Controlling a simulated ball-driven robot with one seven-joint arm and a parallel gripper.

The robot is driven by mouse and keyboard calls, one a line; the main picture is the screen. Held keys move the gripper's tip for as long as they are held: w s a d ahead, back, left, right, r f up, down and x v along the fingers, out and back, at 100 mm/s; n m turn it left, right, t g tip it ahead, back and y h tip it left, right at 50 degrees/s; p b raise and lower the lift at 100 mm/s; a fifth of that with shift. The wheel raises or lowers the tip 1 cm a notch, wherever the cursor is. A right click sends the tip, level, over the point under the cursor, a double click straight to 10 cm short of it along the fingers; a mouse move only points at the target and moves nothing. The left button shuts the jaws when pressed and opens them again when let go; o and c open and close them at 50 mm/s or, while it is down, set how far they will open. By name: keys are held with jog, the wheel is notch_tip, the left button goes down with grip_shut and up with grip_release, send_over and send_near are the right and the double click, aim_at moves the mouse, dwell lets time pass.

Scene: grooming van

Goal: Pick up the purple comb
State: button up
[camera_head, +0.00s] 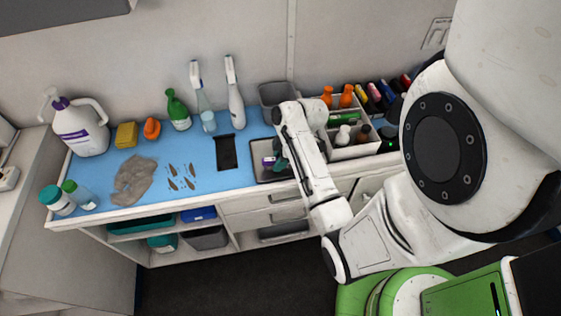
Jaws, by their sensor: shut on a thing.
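The purple comb (268,161) shows as a small purple and pale shape at the dark shallow tray (262,179), at the right end of the blue counter mat. My gripper (277,162) reaches down over this tray from the right, its dark fingers at the comb. It is shut on the comb. The fingers and my arm hide part of the comb, and it is too small to tell whether it touches the tray floor.
A grey bin (273,95) stands behind the tray, and a white organizer (352,153) with bottles stands to the right. A black flat pad (226,153) lies left of the tray.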

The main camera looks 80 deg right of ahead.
aim_at(276, 158)
grip_shut()
jog(key=shift+r, duration=0.15)
jog(key=shift+r, duration=0.15)
notch_tip(276, 158, up, 3)
jog(key=shift+w+f+b, duration=0.1)
jog(key=shift+f+b, duration=0.1)
jog(key=shift+b, duration=0.35)
jog(key=s+a+r+p, duration=0.5)
jog(key=s+r, duration=0.5)
jog(key=s, duration=0.3)
jog(key=shift+a+r, duration=0.15)
jog(key=shift+a, duration=0.05)
jog(key=shift+s, duration=0.1)
